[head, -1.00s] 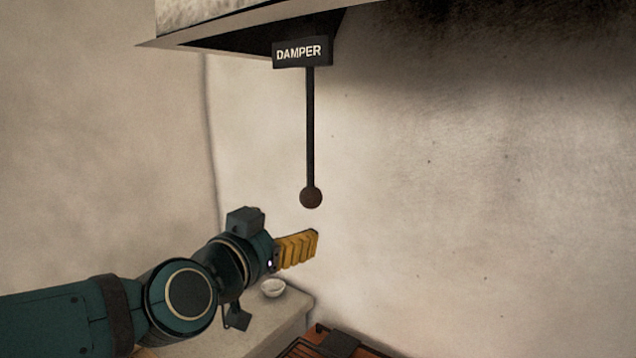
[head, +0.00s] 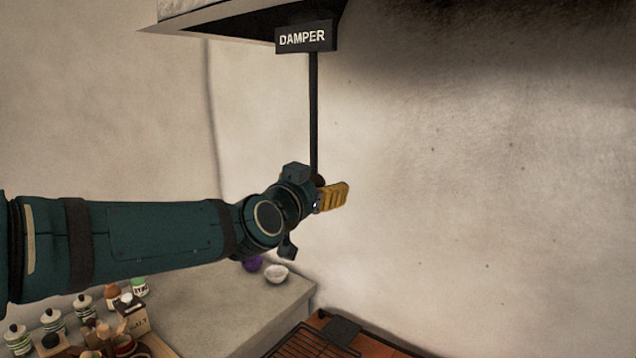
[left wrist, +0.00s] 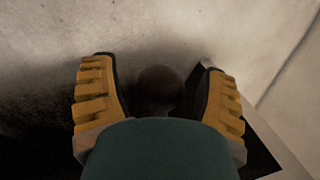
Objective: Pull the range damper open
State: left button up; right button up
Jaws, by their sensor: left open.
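The damper is a thin black rod (head: 314,110) hanging under a black sign reading DAMPER (head: 305,38), below the hood edge. Its round dark brown knob (left wrist: 160,84) shows in the left wrist view between the two yellow fingers. In the head view my left gripper (head: 334,196) is at the rod's lower end and hides most of the knob. My left gripper also shows in the left wrist view (left wrist: 160,95), open, with a finger on either side of the knob and a gap on each side. My right gripper is not in view.
The hood (head: 230,20) overhangs at the top. Below are a pale counter (head: 215,310) with a white bowl (head: 276,274) and a purple object (head: 252,264), several jars at lower left, and a dark grill rack (head: 305,345). The wall at right is bare.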

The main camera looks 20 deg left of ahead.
pick_arm(q)
jog(key=shift+w, duration=0.55)
